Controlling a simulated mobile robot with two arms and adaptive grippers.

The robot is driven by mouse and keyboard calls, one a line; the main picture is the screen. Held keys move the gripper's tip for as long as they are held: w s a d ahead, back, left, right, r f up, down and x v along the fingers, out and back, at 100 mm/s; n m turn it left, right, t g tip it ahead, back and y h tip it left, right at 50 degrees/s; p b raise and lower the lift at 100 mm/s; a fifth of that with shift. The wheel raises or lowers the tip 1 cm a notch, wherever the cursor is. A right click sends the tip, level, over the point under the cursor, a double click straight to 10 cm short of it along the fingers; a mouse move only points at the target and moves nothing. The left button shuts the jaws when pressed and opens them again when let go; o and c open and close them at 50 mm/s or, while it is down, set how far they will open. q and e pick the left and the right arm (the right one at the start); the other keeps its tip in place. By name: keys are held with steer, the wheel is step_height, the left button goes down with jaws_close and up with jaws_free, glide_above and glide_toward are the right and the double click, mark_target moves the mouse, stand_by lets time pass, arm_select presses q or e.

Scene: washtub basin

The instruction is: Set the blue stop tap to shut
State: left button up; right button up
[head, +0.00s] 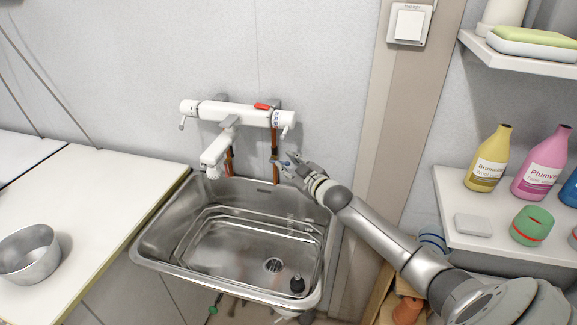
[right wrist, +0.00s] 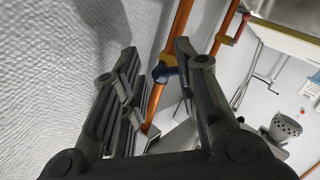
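The blue stop tap (right wrist: 165,74) shows in the right wrist view as a blue piece with a yellow part on a copper pipe. A small bit of its blue (head: 284,163) also shows in the head view, mostly hidden by my right gripper. My right gripper (head: 287,160) is at the copper pipe below the right end of the mixer. In the right wrist view the fingers of this gripper (right wrist: 155,50) are apart, with the tap in the gap between them. I cannot tell whether a finger touches it. My left gripper is not in view.
A steel basin (head: 150,246) lies below my right gripper. A white wall mixer (head: 235,112) is above it. A red-handled tap (right wrist: 238,30) sits on another pipe. A metal bowl (head: 28,252) stands on the left counter. Shelves (head: 500,242) with bottles are at right.

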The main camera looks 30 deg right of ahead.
steer(key=shift+o, duration=0.6)
steer(key=shift+d+r, duration=0.2)
steer(key=shift+a+f, duration=0.15)
steer(key=shift+a, duration=0.05)
steer(key=shift+s, duration=0.2)
steer(key=s+r, duration=0.1)
steer(key=s, duration=1)
steer(key=shift+s+a+r, duration=0.2)
steer(key=shift+r, duration=0.2)
steer(key=shift+f, duration=0.1)
